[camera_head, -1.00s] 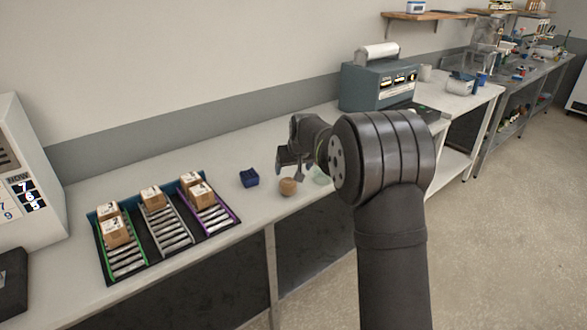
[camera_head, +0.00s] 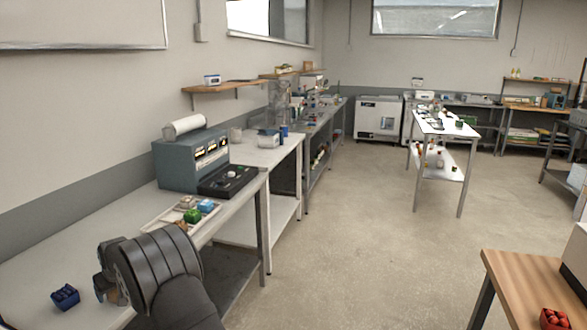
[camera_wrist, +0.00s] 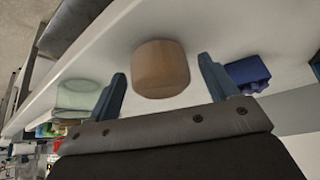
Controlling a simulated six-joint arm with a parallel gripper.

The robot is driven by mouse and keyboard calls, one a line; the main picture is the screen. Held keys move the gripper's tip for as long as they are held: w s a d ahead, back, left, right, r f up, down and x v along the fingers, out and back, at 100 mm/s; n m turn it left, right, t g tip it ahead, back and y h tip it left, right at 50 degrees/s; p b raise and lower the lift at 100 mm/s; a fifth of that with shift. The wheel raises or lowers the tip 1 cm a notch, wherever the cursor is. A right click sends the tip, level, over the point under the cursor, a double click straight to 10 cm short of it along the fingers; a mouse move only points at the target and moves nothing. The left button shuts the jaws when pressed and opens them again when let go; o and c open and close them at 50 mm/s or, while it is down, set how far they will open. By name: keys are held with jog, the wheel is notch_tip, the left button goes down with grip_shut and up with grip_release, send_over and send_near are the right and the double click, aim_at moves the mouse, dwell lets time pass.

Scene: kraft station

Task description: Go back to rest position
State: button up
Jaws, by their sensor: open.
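My gripper (camera_wrist: 165,85) is open in the wrist view, with its two blue-grey fingers apart and nothing between them in contact. A round tan-brown object (camera_wrist: 160,68) stands on the white bench beyond the fingertips. In the head view my gripper (camera_head: 108,288) is at the lower left over the bench, mostly hidden behind my dark arm. A small dark blue bin (camera_head: 65,297) sits on the bench to its left; it also shows right of the fingers in the wrist view (camera_wrist: 247,74).
A teal machine (camera_head: 190,160) with a paper roll stands on the bench behind my arm. A tray (camera_head: 155,214) with coloured items lies in front of it. A pale green cup (camera_wrist: 78,98) stands left of the fingers. Open floor (camera_head: 350,220) lies to the right.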

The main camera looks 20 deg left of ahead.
jog(key=shift+r, duration=1.35)
jog(key=shift+f, duration=0.1)
